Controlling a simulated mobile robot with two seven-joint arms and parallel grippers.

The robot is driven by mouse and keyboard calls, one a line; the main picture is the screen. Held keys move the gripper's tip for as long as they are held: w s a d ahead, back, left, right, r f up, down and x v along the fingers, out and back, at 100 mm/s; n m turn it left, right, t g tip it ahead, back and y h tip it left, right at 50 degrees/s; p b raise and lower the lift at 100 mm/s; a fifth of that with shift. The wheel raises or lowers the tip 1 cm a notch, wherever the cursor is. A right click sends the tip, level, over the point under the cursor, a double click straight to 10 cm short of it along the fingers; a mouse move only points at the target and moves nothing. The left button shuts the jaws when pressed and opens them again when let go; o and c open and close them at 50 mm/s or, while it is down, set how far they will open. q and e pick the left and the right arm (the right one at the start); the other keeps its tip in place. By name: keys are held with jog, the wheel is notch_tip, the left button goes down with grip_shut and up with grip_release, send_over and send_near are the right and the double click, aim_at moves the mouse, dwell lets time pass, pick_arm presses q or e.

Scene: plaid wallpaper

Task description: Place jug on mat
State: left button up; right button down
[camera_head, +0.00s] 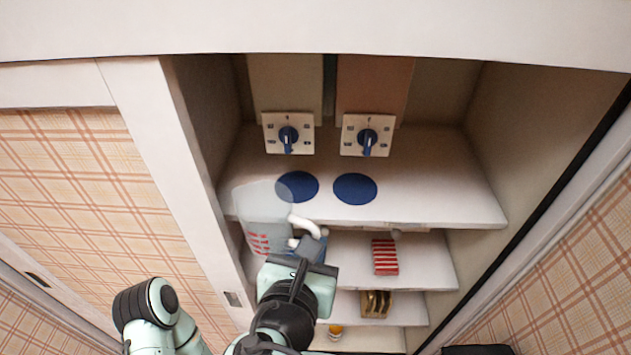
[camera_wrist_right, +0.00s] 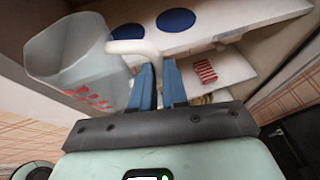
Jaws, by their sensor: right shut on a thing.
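A translucent jug (camera_head: 258,212) with red markings and a white handle (camera_head: 305,226) is in front of the upper shelf's left part. In the right wrist view the jug (camera_wrist_right: 75,62) is to the left of the fingers. My right gripper (camera_head: 310,238) is shut on its white handle; its blue fingers (camera_wrist_right: 158,80) show around the handle (camera_wrist_right: 135,47). Two round blue mats lie on the upper shelf: a left mat (camera_head: 300,186), partly seen through the jug's rim, and a right mat (camera_head: 354,188), clear. My left gripper is not in view.
Two panels with blue knobs, a left one (camera_head: 288,134) and a right one (camera_head: 367,136), stand behind the mats. Lower shelves hold a red-striped box (camera_head: 384,257), a brownish item (camera_head: 375,304) and a small orange-topped item (camera_head: 335,331). The cabinet's left wall (camera_head: 192,170) is close to the jug.

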jog(key=w+d, duration=0.1)
jog(key=w, duration=0.8)
jog(key=w+d+p, duration=0.1)
jog(key=w, duration=0.3)
jog(key=shift+w+d, duration=0.3)
jog(key=shift+d, duration=0.05)
jog(key=w, duration=0.2)
jog(key=shift+w+d+p, duration=0.25)
jog(key=shift+w+p, duration=0.05)
jog(key=shift+w+f, duration=0.2)
jog(key=shift+f, duration=0.7)
jog(key=shift+s+r, duration=0.15)
jog(key=shift+f+b, duration=0.25)
jog(key=shift+b, duration=0.1)
jog(key=c, duration=1.1)
grip_release()
jog(key=shift+c, duration=0.2)
jog(key=shift+r, duration=0.1)
